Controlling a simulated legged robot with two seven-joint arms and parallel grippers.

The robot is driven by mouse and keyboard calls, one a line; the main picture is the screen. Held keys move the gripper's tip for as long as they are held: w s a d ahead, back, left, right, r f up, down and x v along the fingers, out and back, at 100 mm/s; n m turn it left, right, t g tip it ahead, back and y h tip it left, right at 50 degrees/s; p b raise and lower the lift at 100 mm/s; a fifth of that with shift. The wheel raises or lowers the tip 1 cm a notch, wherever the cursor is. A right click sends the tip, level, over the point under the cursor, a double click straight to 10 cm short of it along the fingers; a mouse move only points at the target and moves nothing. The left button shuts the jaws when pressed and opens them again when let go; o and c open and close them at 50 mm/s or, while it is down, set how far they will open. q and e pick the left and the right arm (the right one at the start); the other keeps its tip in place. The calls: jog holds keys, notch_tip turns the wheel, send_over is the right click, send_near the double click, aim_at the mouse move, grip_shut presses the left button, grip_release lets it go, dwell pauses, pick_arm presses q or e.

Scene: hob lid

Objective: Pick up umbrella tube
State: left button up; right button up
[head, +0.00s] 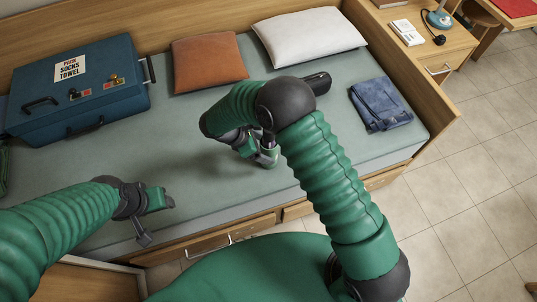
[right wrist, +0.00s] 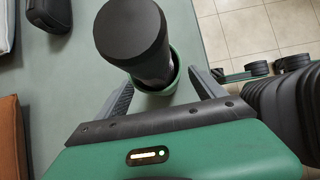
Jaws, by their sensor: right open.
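A dark cylinder with a broad black cap (right wrist: 133,32), which I take for the umbrella tube, stands on the bed in the right wrist view. A green ring shows around its lower part. In the head view it is mostly hidden by my right gripper (head: 262,155), with a dark bit (head: 270,142) showing. My right gripper, also in the right wrist view (right wrist: 162,85), is open, with one finger on each side of the cylinder. I cannot tell whether they touch it. My left gripper (head: 150,218) is open and empty over the bed's front left.
A blue suitcase (head: 75,112) lies at the left. An orange cushion (head: 208,62) and white pillow (head: 308,36) lie at the back. A black case (head: 317,82) and folded jeans (head: 381,104) lie right. The bed's front middle (head: 200,185) is clear.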

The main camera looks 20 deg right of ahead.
jog(key=shift+w+d+f, duration=0.1)
jog(key=shift+d+f, duration=0.35)
jog(key=shift+f, duration=0.1)
jog(key=shift+a+r, duration=0.1)
jog(key=shift+a, duration=0.1)
jog(key=c, duration=0.7)
jog(key=shift+d, duration=0.1)
jog(key=c, duration=0.8)
jog(key=shift+r, duration=0.1)
